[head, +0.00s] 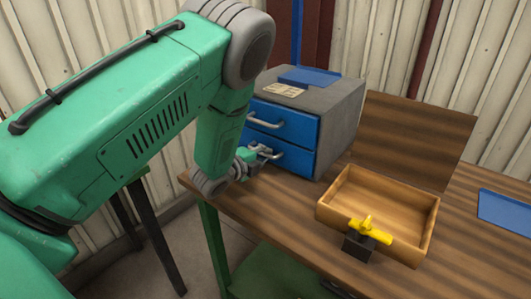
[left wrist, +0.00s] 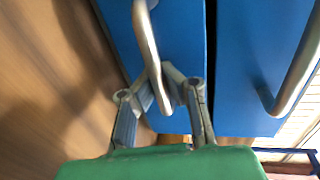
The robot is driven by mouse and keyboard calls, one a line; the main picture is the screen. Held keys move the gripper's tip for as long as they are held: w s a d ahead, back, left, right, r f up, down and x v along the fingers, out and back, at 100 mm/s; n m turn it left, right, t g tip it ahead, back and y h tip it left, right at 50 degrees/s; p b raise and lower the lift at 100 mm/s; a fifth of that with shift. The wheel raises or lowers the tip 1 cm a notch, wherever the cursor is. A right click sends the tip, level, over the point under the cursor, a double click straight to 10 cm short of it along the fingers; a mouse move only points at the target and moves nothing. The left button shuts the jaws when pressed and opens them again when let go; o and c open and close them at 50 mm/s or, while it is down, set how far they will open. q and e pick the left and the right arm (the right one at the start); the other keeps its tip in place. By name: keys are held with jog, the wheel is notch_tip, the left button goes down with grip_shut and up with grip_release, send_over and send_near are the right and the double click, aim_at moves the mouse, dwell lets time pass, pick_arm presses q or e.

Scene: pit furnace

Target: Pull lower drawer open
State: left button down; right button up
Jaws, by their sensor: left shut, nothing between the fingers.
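A grey cabinet (head: 343,110) with two blue drawers stands on the wooden table. The lower drawer (head: 296,163) looks about flush with the upper drawer (head: 300,126). My left gripper (head: 262,153) is at the lower drawer's handle, its fingers shut with nothing gripped between them. In the left wrist view, the lower drawer (left wrist: 183,35) is on the left, and its metal handle (left wrist: 148,40) runs down to the fingertips (left wrist: 168,92), overlapping them. Whether they touch is unclear. My right gripper is not in view.
An open wooden box (head: 385,205) stands right of the cabinet, with a yellow lever-like piece (head: 370,231) on a dark block at its front. A blue tray (head: 505,211) lies at the far right. The upper drawer's handle (left wrist: 295,70) is close to the gripper's right.

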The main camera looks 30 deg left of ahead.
pick_arm(q)
jog(key=c, duration=2.2)
grip_release()
jog(key=shift+a, duration=1.25)
jog(key=o, duration=0.6)
jog(key=shift+s+a+f, duration=0.1)
jog(key=shift+s+a, duration=0.05)
jog(key=shift+a, duration=0.15)
jog(key=shift+d, duration=0.85)
jog(key=shift+s+d+r, duration=0.2)
jog(key=shift+s+r, duration=0.05)
jog(key=shift+s, duration=0.05)
jog(key=v, duration=0.3)
jog(key=a+v, duration=0.1)
jog(key=v, duration=0.3)
jog(key=a+v, duration=0.1)
jog(key=v, duration=0.2)
jog(key=shift+s+f, duration=0.2)
jog(key=shift+f, duration=0.1)
jog(key=shift+s+d+r, duration=0.1)
jog(key=shift+s+d, duration=0.1)
jog(key=shift+s, duration=0.05)
jog(key=shift+s+d+r, duration=0.15)
jog(key=shift+d+r, duration=0.1)
jog(key=shift+d, duration=0.35)
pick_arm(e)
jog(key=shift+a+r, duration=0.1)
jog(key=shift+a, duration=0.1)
